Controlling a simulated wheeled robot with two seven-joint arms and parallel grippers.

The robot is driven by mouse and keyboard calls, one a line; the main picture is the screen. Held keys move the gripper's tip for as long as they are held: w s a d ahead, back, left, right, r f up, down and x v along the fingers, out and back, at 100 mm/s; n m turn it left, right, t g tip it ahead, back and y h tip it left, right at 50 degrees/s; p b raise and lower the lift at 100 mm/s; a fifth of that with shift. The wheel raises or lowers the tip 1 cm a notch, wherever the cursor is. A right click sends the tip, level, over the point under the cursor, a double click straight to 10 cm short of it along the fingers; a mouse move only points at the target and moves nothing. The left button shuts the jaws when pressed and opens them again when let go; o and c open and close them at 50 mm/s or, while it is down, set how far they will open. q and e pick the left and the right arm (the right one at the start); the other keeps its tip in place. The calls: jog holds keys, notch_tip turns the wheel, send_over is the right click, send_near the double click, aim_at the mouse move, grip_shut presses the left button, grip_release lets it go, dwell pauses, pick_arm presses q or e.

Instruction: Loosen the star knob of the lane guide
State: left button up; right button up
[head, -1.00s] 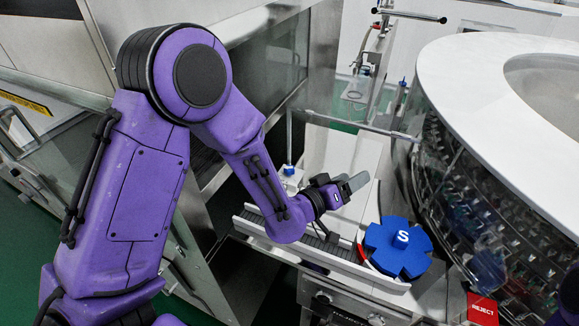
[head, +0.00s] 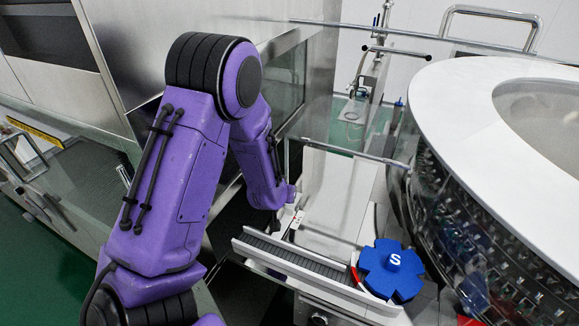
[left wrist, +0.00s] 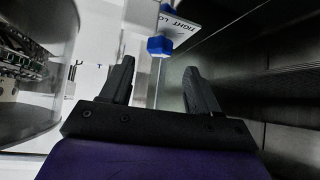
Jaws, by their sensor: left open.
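The small blue knob (left wrist: 160,46) shows in the left wrist view. It sits on a pale post beside a white plate (left wrist: 180,25) lettered "TIGHT LO…", the rest cut off. My left gripper (left wrist: 159,68) is open and empty, its two black fingers pointing toward the knob. The knob appears just beyond the fingertips and roughly between them; I cannot tell the exact gap. My right gripper is not in view.
A large blue star wheel (head: 392,271) marked "S" stands by the conveyor (head: 290,262). The round washer with its white top (head: 450,110) fills the right. A steel and glass cabinet (head: 285,75) stands close behind my left arm. The white chute (head: 335,200) is clear.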

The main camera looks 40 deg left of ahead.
pick_arm(q)
jog(key=x, duration=0.5)
jog(key=shift+p, duration=0.4)
jog(key=shift+w+f, duration=0.15)
jog(key=shift+f, duration=0.05)
jog(key=c, duration=1)
jog(key=shift+c, duration=0.2)
